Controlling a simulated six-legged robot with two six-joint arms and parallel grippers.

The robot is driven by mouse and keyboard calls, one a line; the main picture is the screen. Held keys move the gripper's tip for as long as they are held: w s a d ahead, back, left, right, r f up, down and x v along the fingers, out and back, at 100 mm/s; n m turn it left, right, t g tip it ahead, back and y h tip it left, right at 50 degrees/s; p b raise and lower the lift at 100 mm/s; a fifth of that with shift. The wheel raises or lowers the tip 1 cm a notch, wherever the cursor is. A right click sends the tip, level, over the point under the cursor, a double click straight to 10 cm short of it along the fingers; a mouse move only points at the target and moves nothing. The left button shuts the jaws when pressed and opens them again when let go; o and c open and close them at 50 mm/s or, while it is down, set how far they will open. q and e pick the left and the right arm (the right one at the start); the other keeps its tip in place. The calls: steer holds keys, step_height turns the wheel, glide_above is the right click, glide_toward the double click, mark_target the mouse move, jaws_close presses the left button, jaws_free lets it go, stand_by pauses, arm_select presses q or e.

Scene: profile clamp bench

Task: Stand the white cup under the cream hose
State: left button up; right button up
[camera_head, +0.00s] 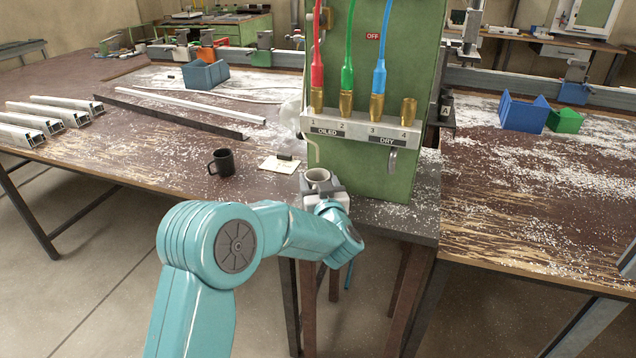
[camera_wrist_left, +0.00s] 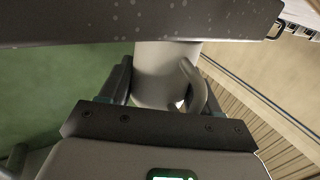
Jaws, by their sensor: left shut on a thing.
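The white cup (camera_head: 318,176) is upright between the jaws of my left gripper (camera_head: 325,197), in front of the green panel's lower left corner. In the left wrist view, the cup (camera_wrist_left: 160,75) sits between the two dark fingers (camera_wrist_left: 160,85), with its handle to the right. Its upper end is hidden behind a dark speckled bar there. A short cream hose (camera_head: 313,152) hangs below the left end of the numbered block, above the cup in the head view. I cannot tell how exactly they line up in depth. My right gripper is out of view.
The green panel (camera_head: 375,185) carries the block (camera_head: 350,128) with red, green and blue hoses above and a grey hook (camera_head: 392,161) below. A black mug (camera_head: 222,162) and a paper note (camera_head: 281,164) are to the left. Metal profiles (camera_head: 60,108) lie farther left.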

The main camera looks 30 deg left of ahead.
arm_select(q)
steer(key=shift+f+b, duration=0.35)
stand_by(0.5)
steer(key=o, duration=1.2)
steer(key=shift+b+v, duration=0.8)
steer(key=shift+v, duration=4.2)
